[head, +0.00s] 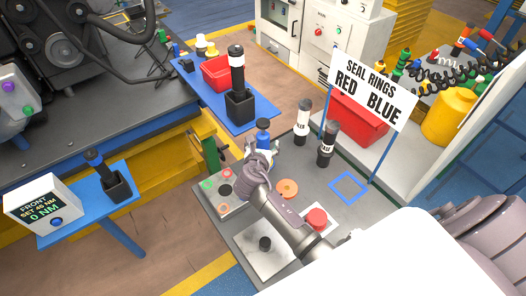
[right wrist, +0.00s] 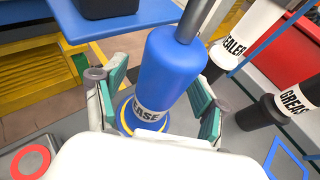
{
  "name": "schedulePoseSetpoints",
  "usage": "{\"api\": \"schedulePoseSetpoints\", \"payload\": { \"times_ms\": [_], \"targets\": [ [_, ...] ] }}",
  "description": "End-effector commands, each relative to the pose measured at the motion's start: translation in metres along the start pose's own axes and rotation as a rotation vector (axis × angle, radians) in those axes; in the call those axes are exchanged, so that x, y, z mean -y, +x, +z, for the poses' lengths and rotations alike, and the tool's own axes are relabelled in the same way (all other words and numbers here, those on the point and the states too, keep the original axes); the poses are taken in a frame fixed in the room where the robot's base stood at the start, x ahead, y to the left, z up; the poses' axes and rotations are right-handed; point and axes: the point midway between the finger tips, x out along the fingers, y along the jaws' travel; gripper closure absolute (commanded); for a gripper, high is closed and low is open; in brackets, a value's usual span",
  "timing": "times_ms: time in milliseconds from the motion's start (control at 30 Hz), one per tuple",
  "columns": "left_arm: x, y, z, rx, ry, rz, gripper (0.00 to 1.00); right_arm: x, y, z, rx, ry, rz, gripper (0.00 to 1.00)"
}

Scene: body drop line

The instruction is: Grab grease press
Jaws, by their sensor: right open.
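The grease press is a blue cylinder with a grey metal rod at its top and a white band lettered "EASE" (right wrist: 168,70). In the right wrist view it stands upright on a blue and yellow base, between the teal-padded fingers of my right gripper (right wrist: 158,98). The fingers are apart, one on each side. My left gripper is not in view.
A sealer bottle (head: 302,120) and a dark bottle with a white label (head: 327,145) stand just right of the press. Behind is a blue shelf (head: 262,108) with a black holder (head: 240,105). A "SEAL RINGS" sign (head: 368,90) stands at the right.

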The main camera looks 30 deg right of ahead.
Motion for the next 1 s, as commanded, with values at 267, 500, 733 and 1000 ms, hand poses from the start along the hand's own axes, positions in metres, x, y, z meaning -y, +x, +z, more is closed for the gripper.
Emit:
{"api": "schedulePoseSetpoints", "payload": {
  "times_ms": [267,500,733,1000],
  "targets": [
    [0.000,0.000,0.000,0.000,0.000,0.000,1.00,0.000,-0.001,0.000,0.000,0.000,0.000,0.64],
    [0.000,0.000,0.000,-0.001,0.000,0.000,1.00,0.000,-0.001,-0.001,-0.001,0.000,0.000,1.00],
    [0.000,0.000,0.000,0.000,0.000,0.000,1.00,0.000,-0.001,0.001,0.002,0.000,0.001,1.00],
    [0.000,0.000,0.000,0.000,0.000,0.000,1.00,-0.001,-0.005,0.012,0.004,0.003,0.001,1.00]
  ]
}}
